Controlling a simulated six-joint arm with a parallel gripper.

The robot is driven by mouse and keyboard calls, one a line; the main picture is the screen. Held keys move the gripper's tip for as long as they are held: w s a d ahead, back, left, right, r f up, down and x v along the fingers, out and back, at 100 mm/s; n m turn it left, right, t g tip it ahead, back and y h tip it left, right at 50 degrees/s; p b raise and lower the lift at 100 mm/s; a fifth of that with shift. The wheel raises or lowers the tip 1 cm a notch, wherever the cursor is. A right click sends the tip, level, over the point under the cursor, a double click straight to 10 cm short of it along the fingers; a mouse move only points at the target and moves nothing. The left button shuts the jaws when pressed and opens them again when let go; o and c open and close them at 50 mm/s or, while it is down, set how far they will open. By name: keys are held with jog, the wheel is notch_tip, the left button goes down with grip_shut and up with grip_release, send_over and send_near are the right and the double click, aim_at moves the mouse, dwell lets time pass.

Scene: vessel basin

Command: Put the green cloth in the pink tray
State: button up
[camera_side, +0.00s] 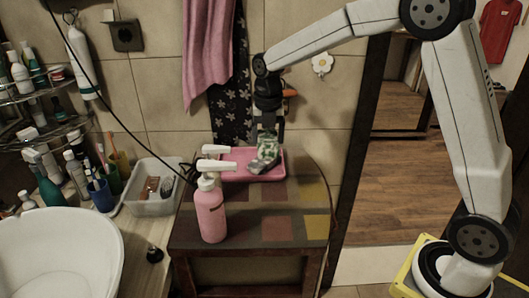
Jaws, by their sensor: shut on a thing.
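The green cloth (267,149) is a crumpled, patterned piece hanging below my gripper (268,133). My gripper is shut on the cloth and points downward. I cannot tell whether the cloth touches the tray. The fingertips are small and partly hidden by the cloth.
Pink pump bottle (210,212) with white tops stands on the table (283,208), close to the tray's front left. A clear bin (152,205) with brushes stands left. A pink towel (208,45) hangs on the wall behind. The table's front right is clear.

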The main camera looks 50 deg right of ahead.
jog(key=w+f, duration=0.2)
jog(key=w, duration=0.2)
jog(key=w+f, duration=0.3)
jog(key=w, duration=0.1)
jog(key=w+f, duration=0.3)
jog(key=w, duration=0.1)
jog(key=shift+d, duration=0.25)
jog(key=shift+w+f, duration=0.6)
jog(key=shift+f, duration=0.05)
jog(key=shift+w+f, duration=0.25)
jog(key=shift+f, duration=1.6)
jog(key=shift+f, duration=0.15)
jog(key=o, duration=1.2)
